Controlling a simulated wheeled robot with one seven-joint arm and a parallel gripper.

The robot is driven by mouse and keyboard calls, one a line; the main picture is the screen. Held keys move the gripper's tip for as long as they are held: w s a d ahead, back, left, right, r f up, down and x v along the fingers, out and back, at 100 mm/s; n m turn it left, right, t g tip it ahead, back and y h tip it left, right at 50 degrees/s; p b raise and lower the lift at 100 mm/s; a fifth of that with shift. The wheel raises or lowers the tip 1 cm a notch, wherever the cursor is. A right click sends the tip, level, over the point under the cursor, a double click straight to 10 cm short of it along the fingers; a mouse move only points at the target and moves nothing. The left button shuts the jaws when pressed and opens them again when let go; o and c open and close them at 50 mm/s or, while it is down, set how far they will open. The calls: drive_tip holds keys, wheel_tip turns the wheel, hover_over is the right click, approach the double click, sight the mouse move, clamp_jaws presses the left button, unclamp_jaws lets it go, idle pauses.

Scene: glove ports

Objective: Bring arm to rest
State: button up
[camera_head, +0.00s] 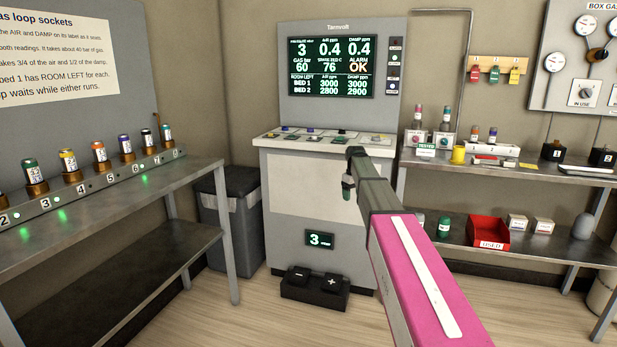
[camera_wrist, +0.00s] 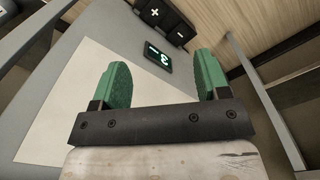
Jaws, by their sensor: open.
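My arm (camera_head: 410,265), pink with a white strip and a grey forearm, reaches up from the bottom right in the head view. My gripper (camera_head: 348,187) hangs at its far end, in front of the white front panel of the grey console (camera_head: 275,215). In the wrist view my gripper (camera_wrist: 162,75) has its two green fingers wide apart, with nothing between them. Beyond the fingers are the console's pale panel (camera_wrist: 60,115), its small green number display (camera_wrist: 158,58) and the black pedal box (camera_wrist: 165,17). I cannot tell the exact gap between gripper and console.
A metal bench (camera_head: 110,195) with several numbered canisters stands left. A dark bin (camera_head: 228,215) stands beside the console. At right a two-level shelf (camera_head: 500,175) holds vials, a red tray (camera_head: 489,230) and small boxes. Wooden floor (camera_head: 190,320) is open between bench and console.

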drive_tip(key=s+f+m, duration=0.2)
drive_tip(key=s+f, duration=0.5)
drive_tip(key=s, duration=0.6)
drive_tip(key=s+f+m, duration=0.2)
drive_tip(key=s+f, duration=0.6)
drive_tip(key=s, duration=0.4)
drive_tip(key=s+f+m, duration=0.2)
drive_tip(key=s+f, duration=0.5)
drive_tip(key=s, duration=0.6)
drive_tip(key=shift+s+f+m, duration=0.35)
drive_tip(key=shift+m, duration=0.05)
